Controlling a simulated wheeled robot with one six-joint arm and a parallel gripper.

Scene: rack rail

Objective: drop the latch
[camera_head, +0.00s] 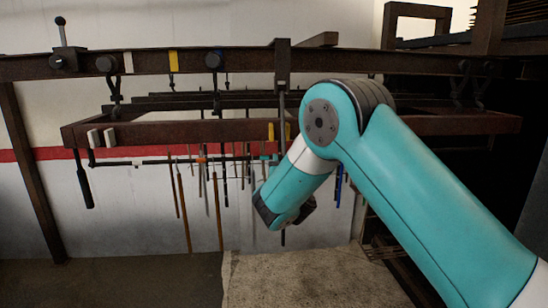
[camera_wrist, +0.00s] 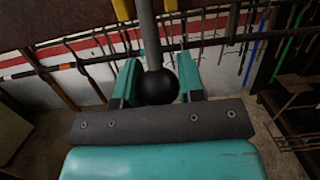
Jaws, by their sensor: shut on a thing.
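My gripper (camera_wrist: 158,68) has its two teal fingers on either side of a black ball knob (camera_wrist: 159,88). It is shut on this knob. A grey rod (camera_wrist: 149,35) runs from the knob up out of the wrist view. In the head view a thin upright rod (camera_head: 282,108) hangs below a dark bracket (camera_head: 282,66) on the upper rail, just left of my arm; I cannot tell for sure that it is the same rod. My fingers and the knob are hidden behind my wrist there. Which part is the latch itself is not clear.
A rusty upper rail (camera_head: 150,64) and a lower beam (camera_head: 170,132) cross the scene. A ball-topped lever (camera_head: 62,32) stands at far left. Several tools hang behind on a rack bar (camera_head: 140,162). A dark metal frame (camera_wrist: 300,112) stands right in the wrist view.

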